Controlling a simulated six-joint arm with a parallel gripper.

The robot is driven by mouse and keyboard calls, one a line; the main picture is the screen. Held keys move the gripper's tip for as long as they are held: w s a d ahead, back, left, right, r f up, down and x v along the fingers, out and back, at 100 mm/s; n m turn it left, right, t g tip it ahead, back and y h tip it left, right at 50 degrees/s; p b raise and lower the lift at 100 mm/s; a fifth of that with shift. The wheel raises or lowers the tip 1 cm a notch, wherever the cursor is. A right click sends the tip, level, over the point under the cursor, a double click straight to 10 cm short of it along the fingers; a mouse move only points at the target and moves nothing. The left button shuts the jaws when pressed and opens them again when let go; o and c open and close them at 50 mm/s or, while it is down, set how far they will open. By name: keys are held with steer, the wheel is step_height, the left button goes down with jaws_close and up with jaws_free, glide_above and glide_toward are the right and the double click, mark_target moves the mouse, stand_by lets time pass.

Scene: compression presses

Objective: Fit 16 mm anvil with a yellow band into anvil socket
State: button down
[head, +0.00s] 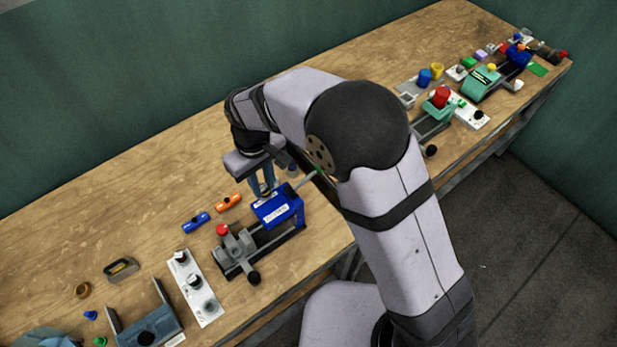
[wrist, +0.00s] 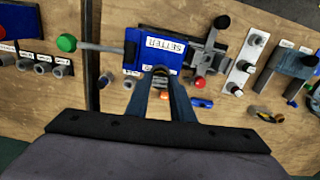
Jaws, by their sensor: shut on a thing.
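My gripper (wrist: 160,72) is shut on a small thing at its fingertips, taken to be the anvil. The fingers and the blue body hide nearly all of it, and I cannot make out its yellow band or size. In the head view my gripper (head: 263,190) points down at the back edge of the blue press (head: 280,210). The press also shows in the wrist view (wrist: 140,62), with a label reading SETTER and a lever with a green ball. I cannot make out the anvil socket, nor tell whether the held thing touches the press.
Orange (head: 229,203) and blue (head: 196,222) tools lie left of the press. A white strip with knobs (head: 196,285) is nearer. Grey cylinders (wrist: 41,68) stand in a row. Bare wood lies behind.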

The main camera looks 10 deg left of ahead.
steer(key=s+a+f+p, duration=0.1)
steer(key=s+a+f, duration=0.4)
steer(key=s, duration=0.6)
steer(key=a, duration=0.2)
steer(key=shift+a+f+m, duration=0.2)
steer(key=shift+a+m, duration=0.15)
steer(key=shift+m, duration=0.05)
steer(key=shift+f, duration=0.1)
steer(key=shift+f+b, duration=1.85)
steer(key=shift+f, duration=0.95)
steer(key=shift+f+b, duration=0.8)
steer(key=shift+f, duration=0.65)
steer(key=c, duration=1.5)
jaws_free()
